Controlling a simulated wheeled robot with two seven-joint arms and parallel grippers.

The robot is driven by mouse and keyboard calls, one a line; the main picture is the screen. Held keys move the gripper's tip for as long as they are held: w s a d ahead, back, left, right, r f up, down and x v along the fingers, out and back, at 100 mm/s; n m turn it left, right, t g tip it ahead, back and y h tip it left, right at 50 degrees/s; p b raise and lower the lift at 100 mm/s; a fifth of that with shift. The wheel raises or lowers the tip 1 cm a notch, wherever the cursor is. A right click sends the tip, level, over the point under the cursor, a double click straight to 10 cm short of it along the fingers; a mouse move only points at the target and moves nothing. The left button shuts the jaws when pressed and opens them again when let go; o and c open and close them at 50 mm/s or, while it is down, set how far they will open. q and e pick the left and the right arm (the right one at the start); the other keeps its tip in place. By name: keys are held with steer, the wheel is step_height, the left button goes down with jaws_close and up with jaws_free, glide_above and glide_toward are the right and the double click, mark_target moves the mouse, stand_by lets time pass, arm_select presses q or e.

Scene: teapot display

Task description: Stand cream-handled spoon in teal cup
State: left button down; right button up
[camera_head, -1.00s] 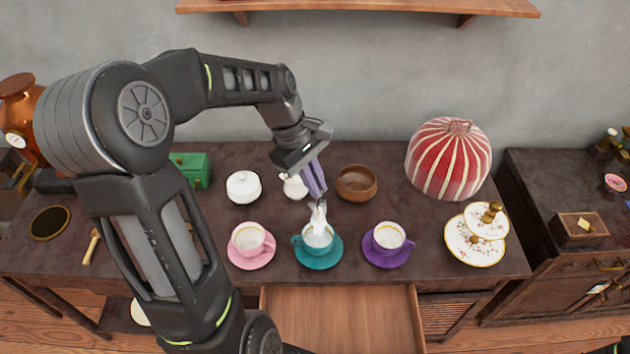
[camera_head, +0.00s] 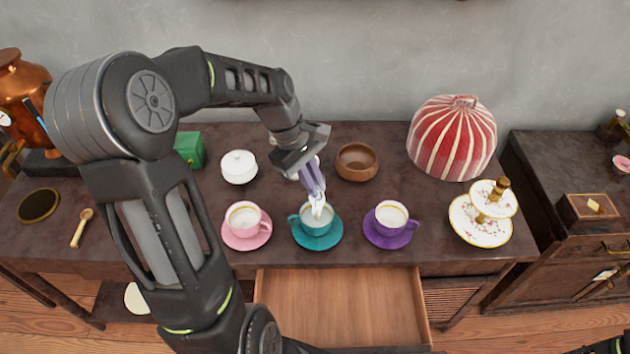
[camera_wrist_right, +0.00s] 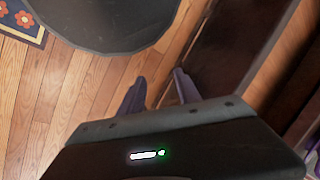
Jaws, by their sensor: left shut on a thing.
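The teal cup (camera_head: 316,222) stands on its teal saucer (camera_head: 318,243) at the middle front of the dark table, its handle to the left. My left gripper (camera_head: 316,196) points down just above the cup and is shut on the cream-handled spoon (camera_head: 318,209). Only a short pale part of the spoon shows below the fingers, at the cup's mouth; I cannot tell whether its lower end touches the cup's bottom. My right gripper (camera_wrist_right: 160,90) shows in the right wrist view, its fingers apart and empty above the floor.
A pink cup (camera_head: 246,221) stands left of the teal one, a purple cup (camera_head: 391,222) right. An open drawer (camera_head: 340,305) juts out in front.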

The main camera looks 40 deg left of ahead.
arm_select(q)
steer(key=shift+f, duration=0.4)
steer(key=c, duration=1.5)
jaws_free()
steer(key=shift+o, duration=0.2)
steer(key=shift+r, duration=0.1)
steer(key=v, duration=0.7)
steer(key=shift+r+b, duration=0.3)
steer(key=shift+b, duration=0.1)
steer(key=shift+s, duration=0.15)
